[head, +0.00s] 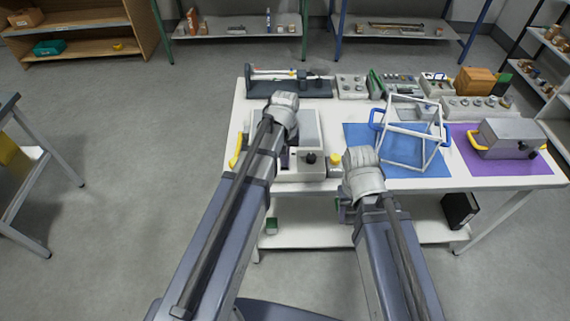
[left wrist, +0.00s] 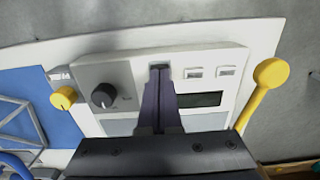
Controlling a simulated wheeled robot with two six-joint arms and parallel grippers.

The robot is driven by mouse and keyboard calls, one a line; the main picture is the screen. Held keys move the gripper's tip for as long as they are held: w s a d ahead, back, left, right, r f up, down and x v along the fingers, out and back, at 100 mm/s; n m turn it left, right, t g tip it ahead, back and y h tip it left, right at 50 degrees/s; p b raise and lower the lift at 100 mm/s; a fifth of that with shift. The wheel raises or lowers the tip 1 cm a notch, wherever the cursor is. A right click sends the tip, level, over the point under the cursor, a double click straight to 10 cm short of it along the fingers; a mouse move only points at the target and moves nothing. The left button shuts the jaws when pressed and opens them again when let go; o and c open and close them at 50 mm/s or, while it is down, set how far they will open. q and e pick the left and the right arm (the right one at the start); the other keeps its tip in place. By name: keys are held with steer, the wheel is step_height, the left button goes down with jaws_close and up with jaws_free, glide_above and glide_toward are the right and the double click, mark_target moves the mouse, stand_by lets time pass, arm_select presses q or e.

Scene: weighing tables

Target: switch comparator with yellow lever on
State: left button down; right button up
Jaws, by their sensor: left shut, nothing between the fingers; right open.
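The comparator (head: 309,130) is a pale box with a grey top at the left of the white table. Its yellow lever (head: 236,157) is at its left side, and the lever's round end (left wrist: 271,73) shows at the right in the left wrist view. Its front panel (left wrist: 225,58) has a black knob (left wrist: 104,96), a dark display (left wrist: 200,99) and two small pale buttons. My left gripper (left wrist: 160,70) is shut and empty, its tips over the panel between knob and display; contact is unclear, and they hide what is behind. My right gripper (head: 344,209) is open, partly hidden by its wrist, near the table's front edge.
A yellow knob (head: 334,165) stands right of the comparator. A white wire frame (head: 412,135) stands on a blue mat (head: 357,134). A grey box with yellow handles (head: 508,137) sits on a purple mat (head: 463,164). Several instruments line the back edge.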

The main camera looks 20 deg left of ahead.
arm_select(q)
steer(key=shift+f+b, duration=0.3)
steer(key=shift+f, duration=0.05)
steer(key=shift+r, duration=0.2)
step_height(320, 180, up, 7)
steer(key=p, duration=0.7)
steer(key=shift+f, duration=0.1)
steer(key=s+d+m+y, duration=0.1)
steer(key=s+d+m, duration=0.6)
steer(key=s+d, duration=0.3)
steer(key=s, duration=0.4)
steer(key=shift+s+d, duration=0.2)
steer(key=shift+d, duration=0.05)
steer(key=shift+w+a, duration=0.1)
stand_by(0.4)
